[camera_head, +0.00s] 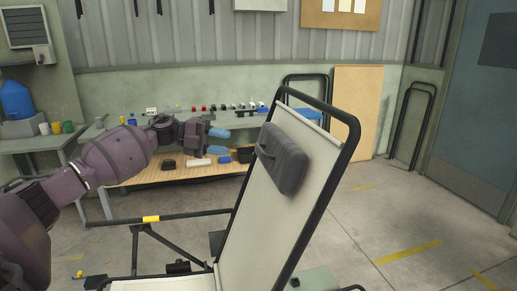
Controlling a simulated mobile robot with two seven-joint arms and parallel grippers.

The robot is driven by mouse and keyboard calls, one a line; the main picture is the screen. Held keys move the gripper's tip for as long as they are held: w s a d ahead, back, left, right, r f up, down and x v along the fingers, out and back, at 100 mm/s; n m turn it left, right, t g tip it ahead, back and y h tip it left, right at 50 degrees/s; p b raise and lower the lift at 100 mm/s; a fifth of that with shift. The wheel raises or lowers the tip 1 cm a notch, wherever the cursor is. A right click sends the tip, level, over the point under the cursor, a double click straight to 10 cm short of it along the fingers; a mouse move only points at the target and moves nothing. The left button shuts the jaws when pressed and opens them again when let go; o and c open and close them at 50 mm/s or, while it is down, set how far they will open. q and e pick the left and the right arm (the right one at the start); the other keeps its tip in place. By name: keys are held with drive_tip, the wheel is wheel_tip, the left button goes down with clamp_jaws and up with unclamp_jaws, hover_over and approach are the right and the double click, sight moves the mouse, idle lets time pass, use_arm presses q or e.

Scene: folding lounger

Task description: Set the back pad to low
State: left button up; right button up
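The back pad (284,158) is a dark grey cushion on the upper part of the lounger's raised cream backrest (257,207). A dark strap or handle shows at the pad's left edge. The backrest has a black tube frame and leans back to the right. My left gripper (217,141) comes in from the left, short of the pad and apart from it. My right gripper is not in view.
A black armrest tube (185,215) with a yellow band stands left of the backrest, below my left arm. Behind is a workbench (128,128) with small items and a lower wooden shelf (150,177). A blue door (477,110) is at right. The floor at right is open.

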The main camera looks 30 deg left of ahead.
use_arm(q)
drive_tip(key=p, duration=0.1)
approach(274, 154)
drive_tip(key=w+d, duration=0.1)
drive_tip(key=d, duration=0.1)
drive_tip(key=w+d+f, duration=0.1)
drive_tip(key=w+d, duration=0.1)
drive_tip(key=shift+w+f, duration=0.1)
drive_tip(key=shift+w, duration=0.2)
clamp_jaws()
